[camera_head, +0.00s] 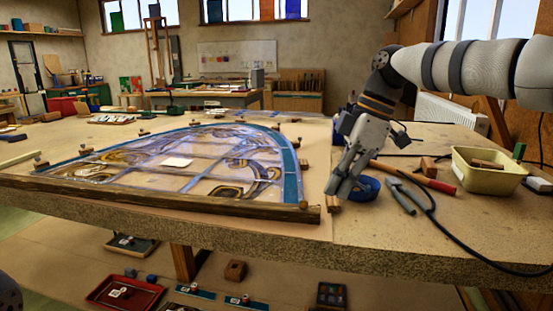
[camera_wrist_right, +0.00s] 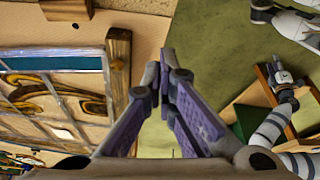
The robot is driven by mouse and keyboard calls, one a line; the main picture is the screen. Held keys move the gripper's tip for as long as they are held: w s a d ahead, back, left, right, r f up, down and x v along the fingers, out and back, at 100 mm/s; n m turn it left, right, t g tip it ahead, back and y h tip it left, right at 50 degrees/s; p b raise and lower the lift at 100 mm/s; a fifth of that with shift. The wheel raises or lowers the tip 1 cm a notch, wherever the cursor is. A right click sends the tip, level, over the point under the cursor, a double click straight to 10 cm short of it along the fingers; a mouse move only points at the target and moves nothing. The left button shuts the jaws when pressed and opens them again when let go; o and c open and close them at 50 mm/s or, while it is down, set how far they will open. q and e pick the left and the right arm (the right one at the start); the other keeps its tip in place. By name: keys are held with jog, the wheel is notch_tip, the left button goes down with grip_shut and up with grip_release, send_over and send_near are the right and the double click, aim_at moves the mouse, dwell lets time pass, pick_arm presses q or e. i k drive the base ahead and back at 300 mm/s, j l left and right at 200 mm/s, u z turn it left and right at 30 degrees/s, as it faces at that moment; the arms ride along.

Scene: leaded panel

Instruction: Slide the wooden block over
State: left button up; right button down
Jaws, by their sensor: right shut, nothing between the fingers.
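A small wooden block (camera_head: 333,204) lies on the workbench just right of the end of the panel's front wooden bar. My right gripper (camera_head: 345,188) is shut and empty, its fingers pointing down close above or beside the block; I cannot tell whether they touch. In the right wrist view the closed fingers (camera_wrist_right: 165,75) show over the bench edge. A wooden block (camera_wrist_right: 68,8) shows there at top left, apart from the fingers; I cannot tell if it is the same one. My left arm seems to show at the right of that view, its gripper unclear.
The leaded panel (camera_head: 200,165) with its blue border lies left of the gripper, with several small blocks around it. A blue tape roll (camera_head: 365,188), pliers (camera_head: 400,196), a red-handled tool (camera_head: 428,180), a black cable and a yellow tub (camera_head: 488,180) lie to the right.

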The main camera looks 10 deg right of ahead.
aim_at(303, 164)
jog(key=i, duration=1.25)
